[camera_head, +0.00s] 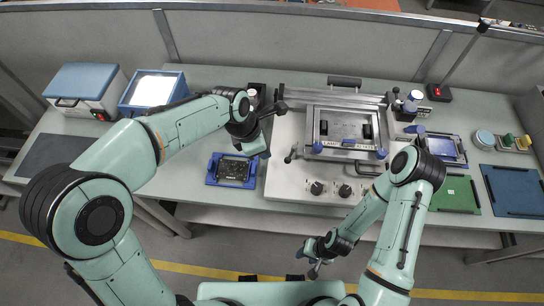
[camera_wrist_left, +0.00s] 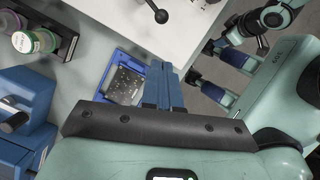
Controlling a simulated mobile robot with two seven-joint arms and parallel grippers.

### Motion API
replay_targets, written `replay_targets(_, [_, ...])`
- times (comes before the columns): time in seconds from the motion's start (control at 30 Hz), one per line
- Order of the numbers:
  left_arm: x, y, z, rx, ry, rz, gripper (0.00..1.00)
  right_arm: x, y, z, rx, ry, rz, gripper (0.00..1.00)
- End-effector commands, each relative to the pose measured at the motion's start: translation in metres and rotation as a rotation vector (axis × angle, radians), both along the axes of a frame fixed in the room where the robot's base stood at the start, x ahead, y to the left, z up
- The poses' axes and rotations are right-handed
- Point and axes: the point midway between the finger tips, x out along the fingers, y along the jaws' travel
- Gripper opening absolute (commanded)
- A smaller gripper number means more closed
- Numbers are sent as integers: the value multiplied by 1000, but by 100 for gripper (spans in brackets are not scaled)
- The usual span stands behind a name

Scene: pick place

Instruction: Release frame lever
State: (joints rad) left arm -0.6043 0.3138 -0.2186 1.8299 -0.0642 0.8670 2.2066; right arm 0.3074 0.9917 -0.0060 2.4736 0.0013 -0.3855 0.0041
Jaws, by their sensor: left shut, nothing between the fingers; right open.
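The test fixture has a white base (camera_head: 283,178) and a grey hinged frame (camera_head: 345,108) lying flat over its middle, with blue pads at its front corners. A dark lever (camera_head: 291,154) stands at the frame's front left; a dark ball-ended lever also shows at the top of the left wrist view (camera_wrist_left: 160,14). I cannot tell whether it is the same one. My left gripper (camera_head: 266,154) is left of the fixture, its blue fingers (camera_wrist_left: 168,85) shut and empty, apart from the lever. My right gripper (camera_head: 315,270) is open and empty in front of the bench.
A blue tray with a circuit board (camera_head: 232,170) lies close to the left gripper. A blue-framed holder (camera_head: 445,148), green mat (camera_head: 455,193) and dark blue mat (camera_head: 512,190) lie right of the fixture. Two knobs (camera_head: 345,190) are on the fixture's front.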

Motion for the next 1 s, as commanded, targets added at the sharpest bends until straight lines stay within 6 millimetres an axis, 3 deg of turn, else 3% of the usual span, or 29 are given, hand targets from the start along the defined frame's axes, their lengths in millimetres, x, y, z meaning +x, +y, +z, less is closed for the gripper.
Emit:
replay_targets(0.1, [-1,6,23,-2,-5,0,0,4,0,3,-1,-5,0,43])
replay_targets(0.3, [-4,11,41,-1,-1,-1,0,5,0,4,0,-6,0,43])
replay_targets(1.0, [-5,12,43,0,1,-1,0,5,0,4,0,-6,0,43])
